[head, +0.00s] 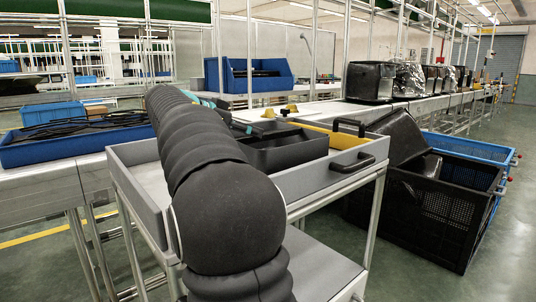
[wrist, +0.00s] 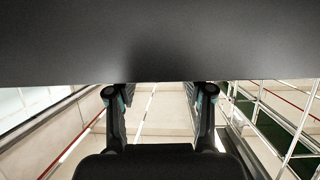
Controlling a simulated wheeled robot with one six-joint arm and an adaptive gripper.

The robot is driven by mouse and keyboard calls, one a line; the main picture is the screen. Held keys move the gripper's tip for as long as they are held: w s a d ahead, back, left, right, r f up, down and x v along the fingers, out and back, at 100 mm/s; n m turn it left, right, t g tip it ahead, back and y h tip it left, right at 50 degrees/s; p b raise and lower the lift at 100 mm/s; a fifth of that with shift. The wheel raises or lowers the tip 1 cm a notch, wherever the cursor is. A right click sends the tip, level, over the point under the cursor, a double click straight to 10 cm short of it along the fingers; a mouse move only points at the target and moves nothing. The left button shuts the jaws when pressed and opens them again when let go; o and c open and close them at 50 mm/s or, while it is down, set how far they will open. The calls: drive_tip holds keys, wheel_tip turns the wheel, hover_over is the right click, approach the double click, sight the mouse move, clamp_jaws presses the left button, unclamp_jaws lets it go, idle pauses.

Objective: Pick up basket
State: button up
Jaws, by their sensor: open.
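A black open basket (head: 290,153) sits in the grey tray top of a cart (head: 320,180), just right of my arm. Its left part is hidden behind my arm. More black baskets (head: 402,138) lie tilted in a black crate (head: 425,215) at the right. In the wrist view my gripper (wrist: 162,92) is open, with its two fingers wide apart and nothing visible between them. A smooth dark surface (wrist: 160,40) fills the top of that view, at the fingertips; I cannot tell which object it is.
A blue tray (head: 75,146) with dark parts stands on the left bench. A blue bin (head: 248,76) stands on the back table. Several black fryers (head: 371,82) line the conveyor. A blue crate (head: 470,148) stands beside the black crate. The floor at far right is clear.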

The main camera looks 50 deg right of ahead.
sight(264, 133)
drive_tip(key=shift+x, duration=2.9)
drive_tip(key=shift+s+r, duration=0.1)
drive_tip(key=shift+r, duration=0.1)
drive_tip(key=shift+c, duration=0.2)
drive_tip(key=shift+r, duration=0.1)
clamp_jaws()
